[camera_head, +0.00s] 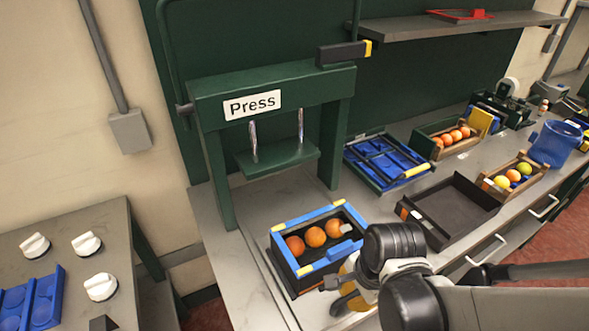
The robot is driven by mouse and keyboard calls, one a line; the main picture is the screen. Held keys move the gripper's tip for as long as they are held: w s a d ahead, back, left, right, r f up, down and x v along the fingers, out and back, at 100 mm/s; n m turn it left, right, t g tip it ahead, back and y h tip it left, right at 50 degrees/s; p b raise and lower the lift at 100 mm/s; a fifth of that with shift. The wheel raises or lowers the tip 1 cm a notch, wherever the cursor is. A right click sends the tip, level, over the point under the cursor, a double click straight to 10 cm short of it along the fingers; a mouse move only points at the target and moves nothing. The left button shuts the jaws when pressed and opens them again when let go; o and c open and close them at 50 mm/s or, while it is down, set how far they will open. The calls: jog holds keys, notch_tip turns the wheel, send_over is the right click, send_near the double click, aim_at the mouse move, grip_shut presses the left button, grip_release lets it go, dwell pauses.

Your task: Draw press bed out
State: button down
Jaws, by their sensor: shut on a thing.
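The green press (273,95), labelled "Press", stands upright with its plate raised on two rods. The pale press bed (312,313) extends forward from beneath it. A black crate with a blue rim (281,253) rests on the bed, in front of the press plate, with several oranges (315,237) inside. My gripper (338,291) is low at the crate's near right side, closed at the front of the bed. The exact grip point is hidden by my wrist and fingers.
A blue tray (365,150), an empty dark tray (463,204) and fruit boxes (424,145) (496,190) stand on the bench to the right. A blue bucket (554,144) is farther right. A side table with white knobs (36,246) is at left.

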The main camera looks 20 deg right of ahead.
jog(key=shift+s+f, duration=0.1)
jog(key=shift+s, duration=0.15)
jog(key=c, duration=1.4)
grip_release()
jog(key=shift+s, duration=0.1)
jog(key=shift+r, duration=0.2)
jog(key=shift+d+r, duration=0.1)
jog(key=shift+r, duration=0.45)
jog(key=r, duration=0.3)
jog(key=s+r, duration=0.1)
jog(key=r, duration=0.3)
jog(key=s+r, duration=0.1)
jog(key=r, duration=0.2)
jog(key=shift+d+r, duration=0.2)
